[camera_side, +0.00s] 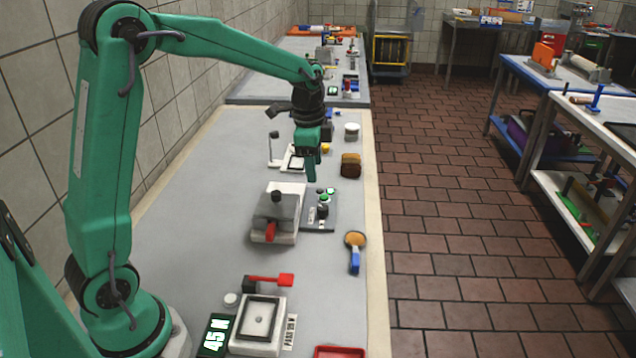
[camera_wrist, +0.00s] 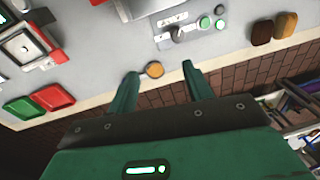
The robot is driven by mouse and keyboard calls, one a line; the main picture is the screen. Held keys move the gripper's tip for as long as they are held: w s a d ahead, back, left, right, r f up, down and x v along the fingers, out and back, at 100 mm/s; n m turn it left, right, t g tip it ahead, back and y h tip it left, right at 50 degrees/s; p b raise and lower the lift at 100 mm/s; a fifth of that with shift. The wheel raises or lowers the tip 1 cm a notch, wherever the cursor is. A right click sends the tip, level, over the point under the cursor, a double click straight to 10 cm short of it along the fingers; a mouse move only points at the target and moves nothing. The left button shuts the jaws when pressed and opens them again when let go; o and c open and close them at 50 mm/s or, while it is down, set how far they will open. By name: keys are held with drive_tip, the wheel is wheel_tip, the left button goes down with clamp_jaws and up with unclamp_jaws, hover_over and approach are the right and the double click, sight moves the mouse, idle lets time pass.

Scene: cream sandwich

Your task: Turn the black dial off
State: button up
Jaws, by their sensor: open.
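A grey control panel (camera_side: 320,222) lies on the counter beside the press; in the wrist view (camera_wrist: 160,42) it is at top centre. The black dial (camera_side: 323,210) stands on it near a green button (camera_side: 323,197). The dial also shows in the wrist view (camera_wrist: 177,34), left of the green button (camera_wrist: 204,22). Its exact setting is too small to read. My gripper (camera_side: 311,176) points down in the air near the panel's far end, apart from the dial. In the wrist view my gripper (camera_wrist: 160,74) has its fingers spread, with nothing held.
A press (camera_side: 275,215) with a red handle stands left of the panel. A round tan-headed tool (camera_side: 355,240) with a blue handle lies nearer. Brown bread (camera_side: 351,165) sits beyond, by the counter's right edge. Red (camera_wrist: 52,97) and green (camera_wrist: 25,107) trays show in the wrist view.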

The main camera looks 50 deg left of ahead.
sight(322, 207)
drive_tip(key=w+a+f+m, duration=0.1)
drive_tip(key=f, duration=0.1)
drive_tip(key=w+a+f+m, duration=0.1)
drive_tip(key=w+f, duration=0.1)
drive_tip(key=f, duration=0.1)
drive_tip(key=w+a+f+m+g, duration=0.1)
drive_tip(key=w+f, duration=0.1)
drive_tip(key=f, duration=0.1)
drive_tip(key=shift+f, duration=3.85)
drive_tip(key=shift+c, duration=0.4)
drive_tip(key=c, duration=0.9)
